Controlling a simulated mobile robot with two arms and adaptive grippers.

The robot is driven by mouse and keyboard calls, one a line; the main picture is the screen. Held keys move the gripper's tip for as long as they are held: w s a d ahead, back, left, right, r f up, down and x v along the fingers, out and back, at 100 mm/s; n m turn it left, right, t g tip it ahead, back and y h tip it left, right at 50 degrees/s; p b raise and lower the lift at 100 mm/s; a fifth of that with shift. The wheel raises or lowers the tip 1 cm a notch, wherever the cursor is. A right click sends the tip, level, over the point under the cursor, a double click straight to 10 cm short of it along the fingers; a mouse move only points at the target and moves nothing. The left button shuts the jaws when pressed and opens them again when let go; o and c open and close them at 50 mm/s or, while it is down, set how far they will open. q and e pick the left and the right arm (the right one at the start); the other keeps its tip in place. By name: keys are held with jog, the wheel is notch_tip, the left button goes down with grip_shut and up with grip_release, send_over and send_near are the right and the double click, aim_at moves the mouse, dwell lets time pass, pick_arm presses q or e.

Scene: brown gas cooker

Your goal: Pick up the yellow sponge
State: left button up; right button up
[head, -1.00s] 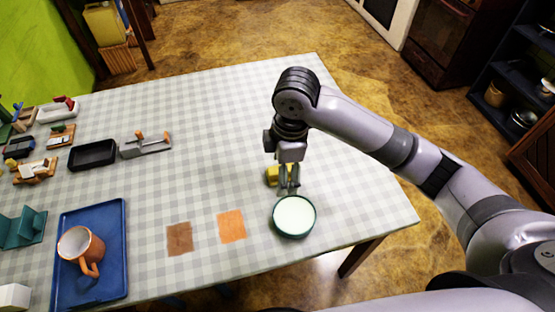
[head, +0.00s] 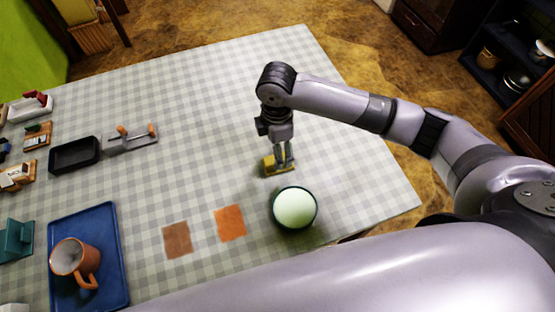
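The yellow sponge (head: 267,165) lies on the checked tablecloth, just behind the round green-rimmed bowl. My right gripper (head: 283,168) points down at the sponge. Its two fingers show a gap between them and overlap the sponge's right part in the picture. The fingers partly hide the sponge, and I cannot tell whether they touch it. My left gripper is out of view.
The bowl (head: 294,208) stands close in front of the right gripper. Orange (head: 230,223) and brown (head: 177,240) squares lie to its left. A blue tray (head: 113,270) holds an orange mug (head: 72,258). A black tray (head: 73,154) is further back. The table's middle is clear.

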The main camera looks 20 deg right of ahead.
jog(key=shift+f, duration=1)
notch_tip(320, 180, down, 4)
jog(key=shift+w+d+r+p, duration=0.1)
jog(key=shift+d+r+p, duration=0.05)
jog(key=shift+p, duration=0.25)
jog(key=shift+f, duration=0.45)
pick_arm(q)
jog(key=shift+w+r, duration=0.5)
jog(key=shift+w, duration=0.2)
pick_arm(e)
jog(key=shift+c, duration=0.5)
jog(key=c, duration=1)
